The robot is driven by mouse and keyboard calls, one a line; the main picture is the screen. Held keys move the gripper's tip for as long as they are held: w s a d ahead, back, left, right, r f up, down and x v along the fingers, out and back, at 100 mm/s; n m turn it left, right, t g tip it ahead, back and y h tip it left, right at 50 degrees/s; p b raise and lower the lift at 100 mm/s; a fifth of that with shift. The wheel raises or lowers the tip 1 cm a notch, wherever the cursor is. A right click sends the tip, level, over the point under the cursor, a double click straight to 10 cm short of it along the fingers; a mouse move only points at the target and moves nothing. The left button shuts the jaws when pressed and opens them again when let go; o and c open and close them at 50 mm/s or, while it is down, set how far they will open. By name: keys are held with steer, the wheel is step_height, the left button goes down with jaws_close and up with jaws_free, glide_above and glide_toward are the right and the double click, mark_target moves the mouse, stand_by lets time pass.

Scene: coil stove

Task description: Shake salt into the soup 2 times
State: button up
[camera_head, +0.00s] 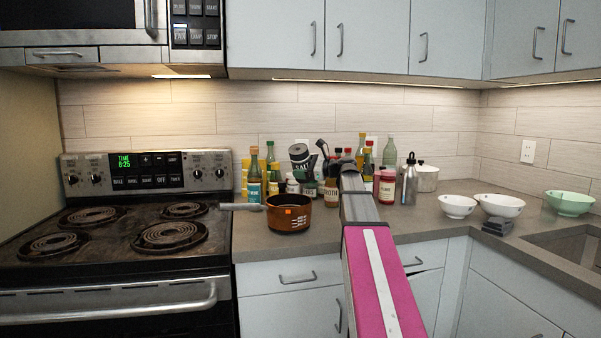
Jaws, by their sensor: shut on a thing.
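A dark salt canister (301,158) with a light "SALT" label is in the middle of the head view, tilted a little and level with the bottle tops. My gripper (319,153) is at its right side, small and dark in the picture, and shut on it. The soup pot (288,215), orange-brown with a grey handle pointing left, stands on the counter just right of the stove. The canister is above and behind the pot in the picture. The pot's contents are too dark to make out.
A metal flask (410,180) and white bowls (500,206) stand to the right. The coil stove (130,230) is empty. My arm covers part of the counter.

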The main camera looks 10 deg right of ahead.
mark_target(295, 152)
steer(key=shift+w+a+r+n, duration=0.1)
steer(key=shift+n, duration=1.3)
steer(key=n, duration=0.4)
steer(key=shift+w+d+r+n+h, duration=0.1)
steer(key=shift+w+d+n+h, duration=0.2)
steer(key=shift+n, duration=0.1)
steer(key=s+n, duration=0.1)
steer(key=n, duration=0.1)
steer(key=s+a+r+n, duration=0.1)
steer(key=n, duration=0.1)
steer(key=s+a+n, duration=0.1)
steer(key=n, duration=0.1)
steer(key=shift+r+t, duration=0.3)
steer(key=shift+t, duration=0.1)
steer(key=n, duration=0.2)
steer(key=s+a+r+n, duration=0.1)
steer(key=n, duration=0.1)
steer(key=s+n, duration=0.1)
steer(key=shift+s+a+r+n, duration=0.25)
steer(key=shift+a+n, duration=0.15)
steer(key=shift+r, duration=0.1)
steer(key=shift+r, duration=2.2)
